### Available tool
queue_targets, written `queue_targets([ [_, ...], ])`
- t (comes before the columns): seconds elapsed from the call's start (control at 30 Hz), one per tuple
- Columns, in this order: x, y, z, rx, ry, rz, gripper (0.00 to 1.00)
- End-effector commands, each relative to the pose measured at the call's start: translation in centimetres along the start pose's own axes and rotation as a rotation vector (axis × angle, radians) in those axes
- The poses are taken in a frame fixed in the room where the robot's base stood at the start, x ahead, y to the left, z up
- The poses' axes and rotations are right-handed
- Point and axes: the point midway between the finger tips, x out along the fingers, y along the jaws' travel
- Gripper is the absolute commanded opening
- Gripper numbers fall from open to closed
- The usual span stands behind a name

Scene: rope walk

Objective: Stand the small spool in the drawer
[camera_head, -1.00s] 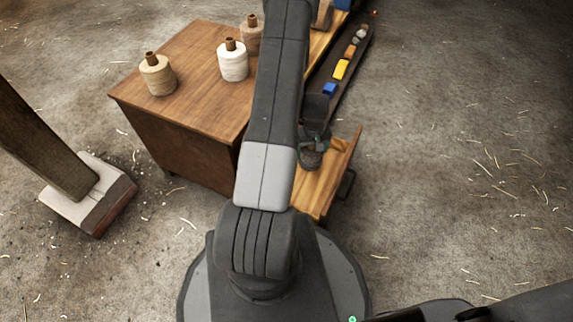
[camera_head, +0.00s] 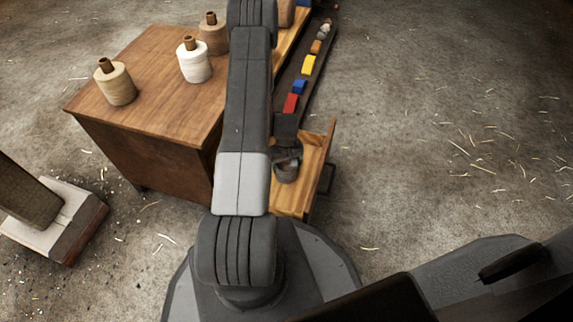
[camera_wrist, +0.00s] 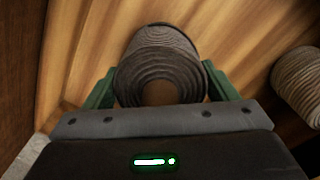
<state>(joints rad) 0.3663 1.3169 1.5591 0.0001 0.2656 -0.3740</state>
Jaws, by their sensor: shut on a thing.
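My gripper (camera_wrist: 160,90) is shut on a dark grey wound spool (camera_wrist: 160,65), one green finger on each side. In the wrist view, the spool's ringed end faces the camera. In the head view, the spool (camera_head: 286,173) is at the open drawer (camera_head: 316,155), over its wooden floor, and looks roughly upright. I cannot tell whether it touches the floor. Another spool, pale grey-brown (camera_wrist: 302,82), shows at the right edge of the wrist view, apart from the held one. My arm hides part of the drawer in the head view.
A wooden cabinet (camera_head: 150,85) stands left of my arm, with a cream spool (camera_head: 116,84), a white spool (camera_head: 194,62) and a tan spool (camera_head: 212,38) on top. A long dark tray (camera_head: 297,62) holds several coloured blocks beyond the drawer.

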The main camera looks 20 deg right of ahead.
Motion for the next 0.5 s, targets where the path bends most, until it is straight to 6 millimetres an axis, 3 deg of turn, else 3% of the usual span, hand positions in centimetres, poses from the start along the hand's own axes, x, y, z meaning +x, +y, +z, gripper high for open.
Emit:
queue_targets([
  [0.2, 0.41, 0.01, -0.02, 0.0, 0.0, 0.0, 0.48],
  [0.23, 0.24, 0.0, -0.01, 0.0, 0.0, 0.0, 0.85],
  [0.3, 0.21, 0.0, 0.0, 0.0, 0.0, 0.0, 0.99],
  [0.5, 0.2, 0.0, 0.0, 0.0, 0.0, 0.0, 1.0],
])
